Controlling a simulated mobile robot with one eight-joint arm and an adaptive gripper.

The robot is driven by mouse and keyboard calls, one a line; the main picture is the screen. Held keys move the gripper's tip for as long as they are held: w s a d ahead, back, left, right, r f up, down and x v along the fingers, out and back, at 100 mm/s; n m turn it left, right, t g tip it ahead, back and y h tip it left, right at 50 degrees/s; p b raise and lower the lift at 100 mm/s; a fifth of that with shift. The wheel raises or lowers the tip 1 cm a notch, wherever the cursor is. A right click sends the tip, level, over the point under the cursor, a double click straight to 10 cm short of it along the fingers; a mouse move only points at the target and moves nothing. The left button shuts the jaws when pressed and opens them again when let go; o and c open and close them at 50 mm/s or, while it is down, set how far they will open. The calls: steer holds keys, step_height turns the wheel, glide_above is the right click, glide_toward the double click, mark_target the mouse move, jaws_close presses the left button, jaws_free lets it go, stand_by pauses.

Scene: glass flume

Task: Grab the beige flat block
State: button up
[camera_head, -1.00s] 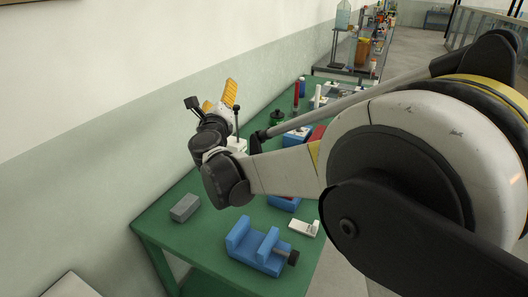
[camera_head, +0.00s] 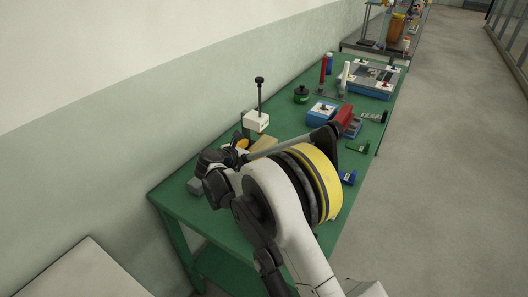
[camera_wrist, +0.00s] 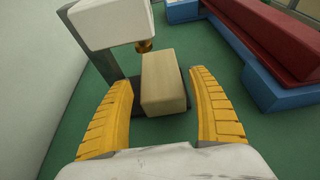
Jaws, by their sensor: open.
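The beige flat block (camera_wrist: 163,82) lies in the wrist view just ahead of and between the two yellow fingers of my gripper (camera_wrist: 160,112). The fingers are open, one on each side of its near end, and no contact shows. In the head view the beige block (camera_head: 264,143) is partly visible behind my arm. My gripper (camera_head: 242,144) is mostly hidden there by my own arm, with only a bit of yellow showing.
A white-headed stand (camera_wrist: 112,22) with a brass tip rises close behind and left of the block. A blue and red device (camera_wrist: 272,50) stands to the right. Green tabletop (camera_wrist: 205,45) shows between block and device.

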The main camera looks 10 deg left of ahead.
steer(key=b+x, duration=0.1)
steer(key=x, duration=0.1)
steer(key=b+x, duration=0.1)
steer(key=x, duration=0.2)
steer(key=shift+f+b, duration=0.4)
steer(key=shift+f, duration=0.05)
steer(key=shift+w+d, duration=0.1)
steer(key=shift+w, duration=0.05)
steer(key=shift+r, duration=0.15)
steer(key=shift+c, duration=0.3)
steer(key=c, duration=1)
